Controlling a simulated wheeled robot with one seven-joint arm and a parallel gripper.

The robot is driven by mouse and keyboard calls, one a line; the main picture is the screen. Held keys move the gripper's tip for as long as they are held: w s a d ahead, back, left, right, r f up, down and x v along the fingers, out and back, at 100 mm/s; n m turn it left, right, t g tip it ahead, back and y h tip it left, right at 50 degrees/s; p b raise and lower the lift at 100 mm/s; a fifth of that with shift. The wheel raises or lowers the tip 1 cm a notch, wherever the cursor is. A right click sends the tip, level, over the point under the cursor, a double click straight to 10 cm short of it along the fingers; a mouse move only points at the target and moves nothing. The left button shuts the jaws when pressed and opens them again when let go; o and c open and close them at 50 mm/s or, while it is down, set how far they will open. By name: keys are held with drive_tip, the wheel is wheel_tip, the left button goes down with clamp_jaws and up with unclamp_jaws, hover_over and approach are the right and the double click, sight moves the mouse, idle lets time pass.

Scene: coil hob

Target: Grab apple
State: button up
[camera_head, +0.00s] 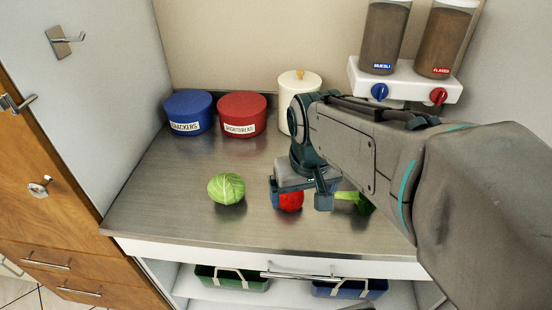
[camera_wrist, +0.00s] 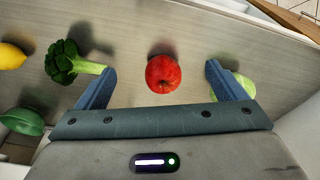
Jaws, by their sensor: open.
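A red apple (camera_head: 291,202) sits on the metal counter, partly hidden by my gripper in the head view. In the wrist view the apple (camera_wrist: 163,73) lies in the gap between my two fingers, nearer the middle, with bare counter on both sides of it. My gripper (camera_wrist: 160,80) is open, and neither finger touches the apple. In the head view my gripper (camera_head: 298,198) is over the apple, pointing down.
A green cabbage (camera_head: 226,189) is left of the apple; broccoli (camera_head: 356,202) is right of it. The wrist view also shows a lemon (camera_wrist: 13,56) and a green object (camera_wrist: 22,121). Blue (camera_head: 189,113) and red (camera_head: 242,114) canisters stand behind. The counter's front left is clear.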

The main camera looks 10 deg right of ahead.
drive_tip(key=g, duration=0.2)
approach(290, 196)
drive_tip(key=w+d+r, duration=0.1)
drive_tip(key=w, duration=0.2)
wheel_tip(290, 196, down, 8)
drive_tip(key=shift+b, duration=0.3)
drive_tip(key=shift+s+a+f, duration=0.1)
drive_tip(key=shift+f, duration=1.2)
drive_tip(key=shift+s+a+f, duration=0.1)
drive_tip(key=shift+f, duration=1.25)
drive_tip(key=c, duration=1.1)
